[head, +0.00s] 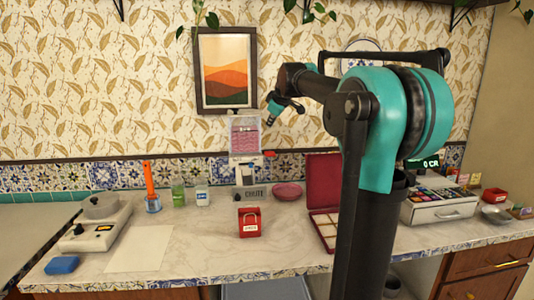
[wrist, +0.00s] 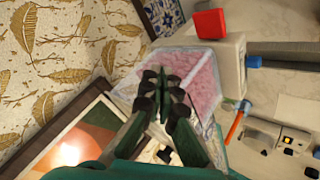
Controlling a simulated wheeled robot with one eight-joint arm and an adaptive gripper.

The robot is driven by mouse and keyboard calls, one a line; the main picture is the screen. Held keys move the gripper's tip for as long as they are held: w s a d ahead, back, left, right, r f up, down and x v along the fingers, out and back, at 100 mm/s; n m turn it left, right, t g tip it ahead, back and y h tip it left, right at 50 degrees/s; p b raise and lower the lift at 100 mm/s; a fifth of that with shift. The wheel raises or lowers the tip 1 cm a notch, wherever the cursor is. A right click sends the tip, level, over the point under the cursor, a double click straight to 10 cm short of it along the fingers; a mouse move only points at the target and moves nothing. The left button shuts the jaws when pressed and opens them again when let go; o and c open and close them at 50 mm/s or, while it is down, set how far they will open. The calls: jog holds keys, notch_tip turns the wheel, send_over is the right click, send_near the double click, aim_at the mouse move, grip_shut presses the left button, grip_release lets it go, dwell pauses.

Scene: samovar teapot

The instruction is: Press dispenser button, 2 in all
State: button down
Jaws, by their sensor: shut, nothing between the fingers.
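The dispenser (head: 245,140) stands against the back wall, with a clear bin of pink pieces above a pale body marked CHUTE. A small red piece (head: 269,154) sticks out at its right side; it also shows as a red block in the wrist view (wrist: 210,23). I cannot tell for sure that it is the button. My gripper (head: 271,120) is above and right of the dispenser, apart from the red piece. In the wrist view my gripper's fingers (wrist: 165,82) are together and empty, in front of the bin of pink pieces (wrist: 192,82), partly hiding it.
A red box (head: 250,222) stands in front of the dispenser, and a pink bowl (head: 287,191) is to its right. An open dark red case (head: 323,190) lies farther right. Glasses (head: 179,195) and a scale (head: 97,221) are left. A framed picture (head: 226,70) hangs behind.

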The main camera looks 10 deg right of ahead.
aim_at(270, 153)
dwell(0.3)
jog(key=shift+f, duration=4.4)
jog(key=shift+f, duration=0.2)
jog(key=shift+f, duration=0.2)
jog(key=shift+f, duration=1.3)
jog(key=shift+r, duration=1.7)
jog(key=shift+r, duration=2.5)
